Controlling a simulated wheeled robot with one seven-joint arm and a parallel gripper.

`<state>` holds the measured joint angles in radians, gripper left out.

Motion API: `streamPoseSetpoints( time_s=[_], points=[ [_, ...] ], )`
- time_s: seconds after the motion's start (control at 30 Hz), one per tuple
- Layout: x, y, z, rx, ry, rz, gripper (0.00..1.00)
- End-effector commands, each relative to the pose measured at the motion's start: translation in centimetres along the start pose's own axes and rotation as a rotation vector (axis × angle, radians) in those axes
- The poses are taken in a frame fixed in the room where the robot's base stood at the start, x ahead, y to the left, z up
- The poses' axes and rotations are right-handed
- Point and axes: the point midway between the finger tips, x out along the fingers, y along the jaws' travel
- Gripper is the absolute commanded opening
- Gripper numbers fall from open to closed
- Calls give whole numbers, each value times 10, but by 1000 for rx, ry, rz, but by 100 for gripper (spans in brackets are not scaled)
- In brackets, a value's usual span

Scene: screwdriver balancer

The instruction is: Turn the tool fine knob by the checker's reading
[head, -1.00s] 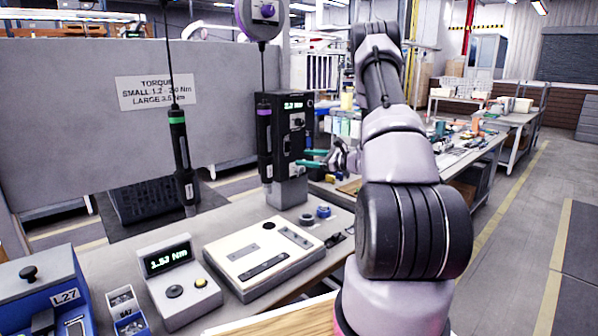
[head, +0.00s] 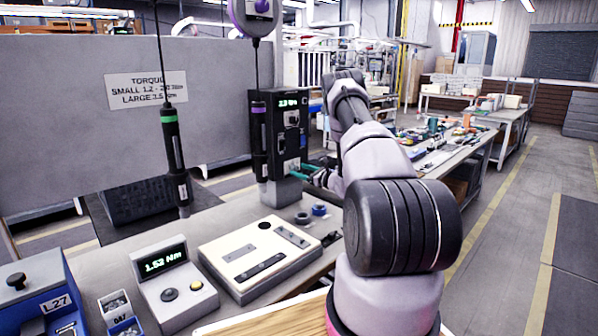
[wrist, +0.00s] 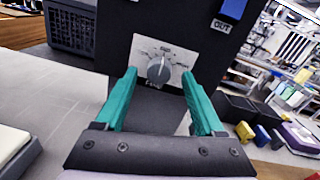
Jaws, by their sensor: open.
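The fine knob (wrist: 158,70) is a round grey dial on a white scale plate, low on the black controller box (head: 262,105). My gripper (wrist: 159,77) is open, its teal fingers pointing at the plate, one to each side of the knob in the wrist view. Neither finger appears to touch the knob; the exact depth is hard to tell. In the head view my gripper (head: 306,172) is at the box's right side, partly hidden by my arm. The checker (head: 175,290), a grey unit on the bench, reads about 1.52 Nm on its green display (head: 162,260).
A green-banded screwdriver (head: 174,155) hangs left of the box; a purple-banded one (head: 259,140) hangs against it. Dark bins (wrist: 238,108) sit right of my gripper.

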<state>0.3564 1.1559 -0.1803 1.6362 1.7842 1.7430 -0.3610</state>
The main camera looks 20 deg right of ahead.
Motion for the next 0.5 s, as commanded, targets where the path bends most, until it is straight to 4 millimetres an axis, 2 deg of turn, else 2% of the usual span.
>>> streamPoseSetpoints(
  time_s=[0.17,0.43,0.5],
  points=[
    [12,0,0,0,0,0,71],
    [13,0,0,0,0,0,71],
    [13,0,0,0,0,0,44]
  ],
)
